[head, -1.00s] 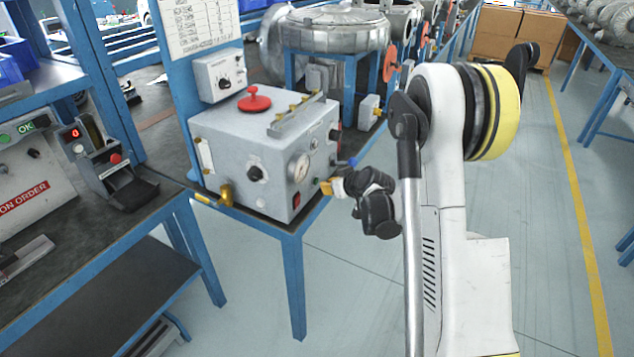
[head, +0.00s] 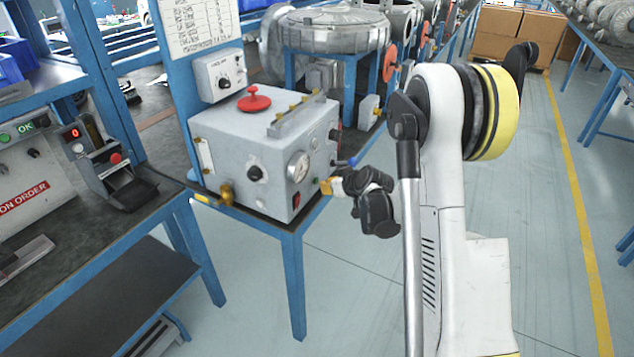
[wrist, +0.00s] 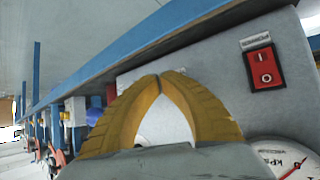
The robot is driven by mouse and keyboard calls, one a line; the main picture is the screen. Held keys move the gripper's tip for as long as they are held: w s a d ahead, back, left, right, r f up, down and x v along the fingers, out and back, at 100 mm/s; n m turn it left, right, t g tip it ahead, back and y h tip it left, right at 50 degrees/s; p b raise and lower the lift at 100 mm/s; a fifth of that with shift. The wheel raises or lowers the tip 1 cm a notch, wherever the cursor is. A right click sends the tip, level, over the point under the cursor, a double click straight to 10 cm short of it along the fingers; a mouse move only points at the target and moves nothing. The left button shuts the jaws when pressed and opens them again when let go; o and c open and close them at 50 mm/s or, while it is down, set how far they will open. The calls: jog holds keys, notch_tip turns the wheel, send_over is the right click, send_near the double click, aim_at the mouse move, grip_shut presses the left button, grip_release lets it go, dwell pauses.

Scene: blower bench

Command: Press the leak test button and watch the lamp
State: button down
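A grey test box (head: 225,140) stands on a blue-framed bench. It has a red knob (head: 254,101) on top, a black knob (head: 255,173) and a round gauge (head: 298,167). I cannot tell which control is the leak test button. A green light by "OK" (head: 25,127) is on the panel at left. My gripper (head: 326,186) is at the box's right front edge. In the wrist view its yellow fingertips (wrist: 158,77) meet, empty.
A device with a red digit (head: 77,147) stands on the left bench. The floor (head: 350,300) in front is clear.

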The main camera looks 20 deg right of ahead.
jog(key=shift+w+a, duration=0.15)
jog(key=shift+w, duration=0.1)
jog(key=shift+w+a, duration=0.25)
jog(key=shift+w, duration=0.05)
dwell(0.6)
dwell(0.4)
jog(key=shift+s+d, duration=0.45)
jog(key=shift+s, duration=0.2)
jog(key=s+d, duration=0.1)
jog(key=s, duration=0.1)
jog(key=s+d, duration=0.2)
dwell(0.3)
dwell(0.4)
